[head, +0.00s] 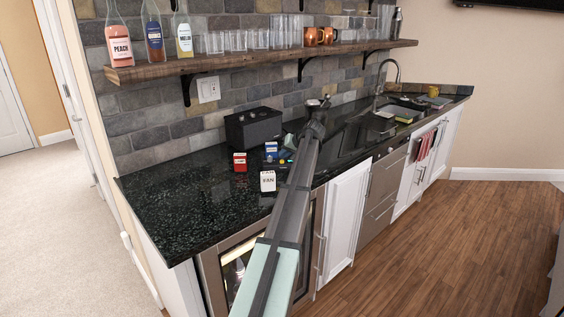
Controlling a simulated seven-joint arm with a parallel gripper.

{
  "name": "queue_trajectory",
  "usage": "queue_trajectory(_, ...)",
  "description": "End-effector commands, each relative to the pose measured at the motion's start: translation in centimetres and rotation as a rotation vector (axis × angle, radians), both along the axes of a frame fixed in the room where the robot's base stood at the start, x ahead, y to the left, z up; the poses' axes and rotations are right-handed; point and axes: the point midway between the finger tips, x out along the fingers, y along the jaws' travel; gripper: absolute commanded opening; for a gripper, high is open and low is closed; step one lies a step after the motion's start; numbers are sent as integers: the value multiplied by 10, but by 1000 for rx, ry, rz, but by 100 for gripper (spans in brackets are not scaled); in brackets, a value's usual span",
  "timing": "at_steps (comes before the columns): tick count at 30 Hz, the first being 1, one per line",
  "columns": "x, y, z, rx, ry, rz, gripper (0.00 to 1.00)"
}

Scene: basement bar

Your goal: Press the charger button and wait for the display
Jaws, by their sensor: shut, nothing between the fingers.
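A small dark blue device (271,154), which looks like the charger, stands on the black counter between a black box and a white packet. A light blue-green part and a small yellow spot show at its right, beside my arm. I cannot make out its button or read a display at this size. My arm reaches from the bottom of the head view up over the counter, and its far joint shows near the wall. My gripper's fingers cannot be made out; they seem hidden behind my arm. Whether they touch the device cannot be seen.
A red box (240,162) and a white lettered packet (268,181) stand close by. A black box-shaped appliance (253,128) is behind them. A wooden shelf (240,62) with bottles, glasses and copper mugs hangs above. The counter's left end (165,205) is clear; a sink (400,112) is at right.

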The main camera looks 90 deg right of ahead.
Motion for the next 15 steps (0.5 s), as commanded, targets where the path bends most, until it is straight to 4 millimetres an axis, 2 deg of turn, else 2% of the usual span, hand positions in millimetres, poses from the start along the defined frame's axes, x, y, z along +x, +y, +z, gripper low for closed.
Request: queue_trajectory(15, 0, 0, -4, 0, 0, 0, 0)
